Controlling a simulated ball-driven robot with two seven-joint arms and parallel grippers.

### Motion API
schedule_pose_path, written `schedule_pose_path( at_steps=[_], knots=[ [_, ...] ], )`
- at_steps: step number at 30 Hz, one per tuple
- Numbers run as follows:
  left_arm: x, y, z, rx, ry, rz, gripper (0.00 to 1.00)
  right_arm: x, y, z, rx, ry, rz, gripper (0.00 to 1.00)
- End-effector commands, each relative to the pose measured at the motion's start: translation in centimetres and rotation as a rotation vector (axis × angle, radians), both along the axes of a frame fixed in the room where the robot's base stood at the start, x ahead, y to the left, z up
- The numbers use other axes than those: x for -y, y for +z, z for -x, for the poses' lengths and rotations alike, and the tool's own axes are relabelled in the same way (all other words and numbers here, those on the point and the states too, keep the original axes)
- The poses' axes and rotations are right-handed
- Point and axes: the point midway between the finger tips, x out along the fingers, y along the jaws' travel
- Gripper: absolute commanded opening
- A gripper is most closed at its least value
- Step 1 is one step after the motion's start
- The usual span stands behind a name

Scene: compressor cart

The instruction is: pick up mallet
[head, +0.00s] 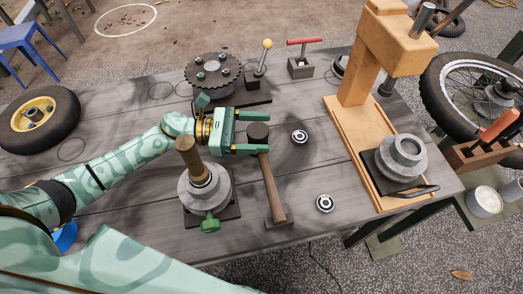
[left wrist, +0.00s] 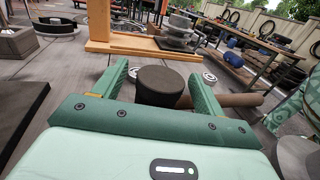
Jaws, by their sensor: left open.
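The mallet has a dark round head (head: 258,131) and a brown handle (head: 271,187) that runs toward the table's front edge. The handle's lower end meets a small brown block (head: 279,221). My left gripper (head: 268,132) is open, with one finger on each side of the mallet head. In the left wrist view the head (left wrist: 160,86) sits between the two spread fingers (left wrist: 162,88), with visible gaps beside it. The handle (left wrist: 232,100) passes behind the right finger there. My right gripper does not show.
Two small bearings (head: 300,137) (head: 325,203) lie to the right. A toothed disc (head: 212,73) is behind, and an orange press (head: 358,85) stands at right.

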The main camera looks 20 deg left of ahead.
Motion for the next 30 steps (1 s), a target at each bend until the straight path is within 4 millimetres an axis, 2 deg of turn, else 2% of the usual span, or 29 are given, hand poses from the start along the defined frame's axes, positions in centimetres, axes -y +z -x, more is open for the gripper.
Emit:
schedule_pose_path(
  at_steps=[4, 12, 14, 19, 20, 26, 30],
  knots=[
    [2.0, -0.1, -0.7, 0.000, 0.001, 0.001, 0.71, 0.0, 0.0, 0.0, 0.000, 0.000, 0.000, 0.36],
    [2.4, -0.1, -0.8, -0.002, 0.001, -0.002, 0.71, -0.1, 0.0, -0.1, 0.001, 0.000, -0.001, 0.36],
    [2.4, -0.1, -0.8, -0.002, 0.001, -0.002, 0.57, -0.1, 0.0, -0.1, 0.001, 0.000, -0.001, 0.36],
    [2.4, -0.2, -0.8, -0.002, 0.001, -0.002, 0.10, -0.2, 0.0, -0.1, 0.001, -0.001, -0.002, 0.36],
    [2.4, 0.0, -0.9, -0.001, 0.001, 0.001, 0.06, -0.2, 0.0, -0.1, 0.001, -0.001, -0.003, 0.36],
    [2.4, 0.0, -0.8, -0.001, 0.001, 0.001, 0.06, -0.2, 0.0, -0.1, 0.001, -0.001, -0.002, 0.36],
    [2.3, 1.7, -0.9, 0.003, 0.001, 0.000, 0.06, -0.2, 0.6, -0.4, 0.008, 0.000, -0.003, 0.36]
  ],
)
